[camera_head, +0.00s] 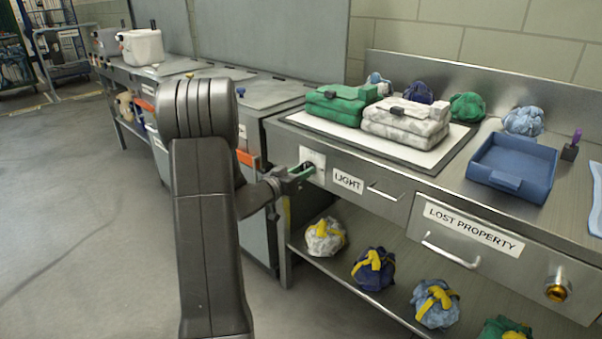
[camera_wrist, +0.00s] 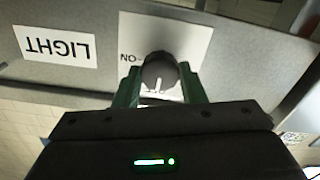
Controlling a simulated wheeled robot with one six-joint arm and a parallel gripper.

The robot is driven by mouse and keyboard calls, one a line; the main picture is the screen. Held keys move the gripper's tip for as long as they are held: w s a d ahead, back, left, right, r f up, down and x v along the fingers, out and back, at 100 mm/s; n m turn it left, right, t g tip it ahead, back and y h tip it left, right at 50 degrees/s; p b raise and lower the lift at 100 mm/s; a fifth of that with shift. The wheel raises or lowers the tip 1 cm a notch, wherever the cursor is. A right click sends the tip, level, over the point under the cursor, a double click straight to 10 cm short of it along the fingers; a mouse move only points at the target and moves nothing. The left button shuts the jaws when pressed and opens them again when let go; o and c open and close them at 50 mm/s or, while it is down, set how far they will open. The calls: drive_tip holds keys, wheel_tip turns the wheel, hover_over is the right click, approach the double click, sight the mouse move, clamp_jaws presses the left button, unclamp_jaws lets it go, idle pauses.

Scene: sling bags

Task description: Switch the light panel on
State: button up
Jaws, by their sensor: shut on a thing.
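In the wrist view a dark round knob (camera_wrist: 158,72) with a white pointer line sits on a white plate (camera_wrist: 205,35) with an upside-down "ON" mark left of the knob. The pointer line faces down in that picture, not at the mark. My gripper (camera_wrist: 158,78) has its green fingers on both sides of the knob, shut on it. A "LIGHT" label (camera_wrist: 55,46) is beside the plate. In the head view my gripper (camera_head: 302,171) is at the counter front, left of the "LIGHT" label (camera_head: 348,181), hiding the knob. A flat white panel (camera_head: 330,128) lies on the counter; I cannot tell if it is lit.
Folded green (camera_head: 338,104) and grey-white (camera_head: 405,121) bags lie on the panel. A blue tray (camera_head: 512,168) stands right. A "LOST PROPERTY" drawer (camera_head: 472,228) is lower right. Bundled bags lie on the shelf below (camera_head: 345,215). Floor at left (camera_head: 80,200) is clear.

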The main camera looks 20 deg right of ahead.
drive_tip(key=shift+f+m, duration=0.1)
drive_tip(key=shift+m, duration=0.2)
drive_tip(key=shift+m+b, duration=5.1)
drive_tip(key=shift+m, duration=3.5)
drive_tip(key=o, duration=1)
drive_tip(key=shift+a, duration=0.15)
drive_tip(key=p+v, duration=0.3)
drive_tip(key=v, duration=1)
drive_tip(key=shift+a, duration=0.3)
